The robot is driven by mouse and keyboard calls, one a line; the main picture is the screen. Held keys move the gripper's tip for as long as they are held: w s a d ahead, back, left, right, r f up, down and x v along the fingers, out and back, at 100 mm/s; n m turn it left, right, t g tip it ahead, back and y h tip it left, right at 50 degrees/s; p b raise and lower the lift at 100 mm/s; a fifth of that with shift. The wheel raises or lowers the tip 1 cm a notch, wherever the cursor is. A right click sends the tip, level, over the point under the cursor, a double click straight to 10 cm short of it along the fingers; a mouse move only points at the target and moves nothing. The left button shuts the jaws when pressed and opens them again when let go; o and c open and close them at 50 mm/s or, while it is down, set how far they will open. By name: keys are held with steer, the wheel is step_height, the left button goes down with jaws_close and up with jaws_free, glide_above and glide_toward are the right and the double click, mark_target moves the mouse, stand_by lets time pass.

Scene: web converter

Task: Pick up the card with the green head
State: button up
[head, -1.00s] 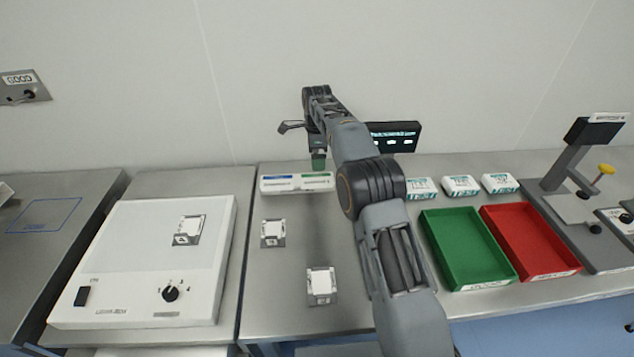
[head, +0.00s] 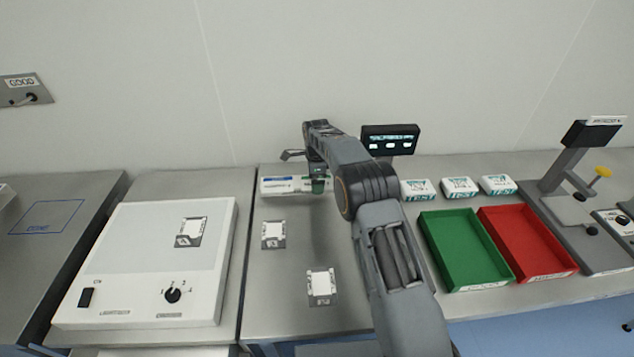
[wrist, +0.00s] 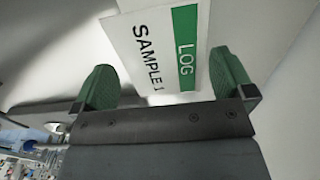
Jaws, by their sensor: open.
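The card with the green head (wrist: 150,45) shows in the wrist view as a white sheet reading "SAMPLE 1" with a green band marked "LOG". My gripper (wrist: 165,82) is open with green fingertips, and nothing is gripped. In the head view, my gripper (head: 318,186) is low in front of the green-headed card (head: 304,189) and hides part of it. A card with a blue head (head: 277,187) stands directly left of it.
White pieces lie on the bench (head: 261,236) nearer me, one at left (head: 273,233) and one at front (head: 321,282). A lightbox (head: 120,255) is at left. Green (head: 485,286) and red (head: 545,274) trays are at right, with several white packets (head: 459,187) behind. A display (head: 389,133) stands behind my arm.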

steer(key=shift+c, duration=0.3)
steer(key=c, duration=0.8)
steer(key=shift+r, duration=0.15)
